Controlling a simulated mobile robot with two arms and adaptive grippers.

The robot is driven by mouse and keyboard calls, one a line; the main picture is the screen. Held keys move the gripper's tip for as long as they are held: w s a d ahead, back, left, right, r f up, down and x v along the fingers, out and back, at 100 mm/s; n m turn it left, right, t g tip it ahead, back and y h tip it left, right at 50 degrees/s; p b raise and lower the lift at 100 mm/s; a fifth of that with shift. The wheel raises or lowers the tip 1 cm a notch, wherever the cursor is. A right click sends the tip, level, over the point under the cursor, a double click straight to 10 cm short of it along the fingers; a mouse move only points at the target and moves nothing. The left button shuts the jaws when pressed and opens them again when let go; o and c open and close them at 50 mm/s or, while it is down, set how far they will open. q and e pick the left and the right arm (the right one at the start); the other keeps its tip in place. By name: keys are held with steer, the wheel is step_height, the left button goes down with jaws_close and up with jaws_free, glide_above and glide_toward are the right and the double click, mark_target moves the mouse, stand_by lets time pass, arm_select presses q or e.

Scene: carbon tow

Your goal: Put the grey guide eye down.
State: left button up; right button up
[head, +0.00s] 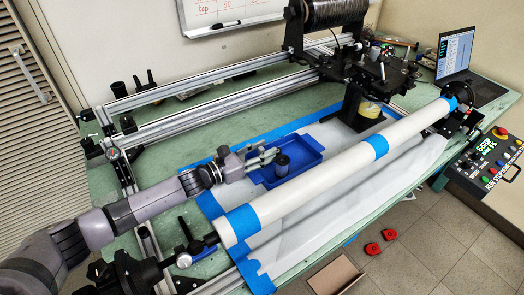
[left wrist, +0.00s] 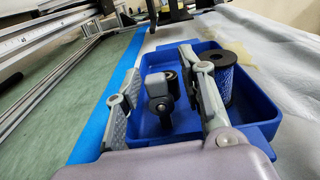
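The grey guide eye (left wrist: 160,88), a small grey block with black round parts, is in or just above the blue tray (head: 311,158), which also shows in the left wrist view (left wrist: 262,113). My left gripper (head: 264,157) is over the tray's left part. In the left wrist view its two fingers (left wrist: 163,100) stand apart on either side of the guide eye, with gaps visible between. I cannot tell whether the guide eye touches the tray floor. In the head view the guide eye is not clearly made out. My right gripper is not in view.
A dark spool (head: 282,166) stands in the tray close to my left fingers; it also shows in the left wrist view (left wrist: 228,75). A long white tube (head: 335,170) with blue tape lies close in front of the tray. Metal rails (head: 210,95) run behind it.

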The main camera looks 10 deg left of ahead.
arm_select(q)
steer(key=shift+r, duration=0.25)
steer(key=b+v, duration=0.1)
steer(key=v, duration=0.9)
steer(key=shift+s+a+f, duration=0.2)
steer(key=shift+s+a, duration=0.05)
steer(key=shift+s+a+r, duration=0.1)
steer(key=shift+s+a, duration=0.35)
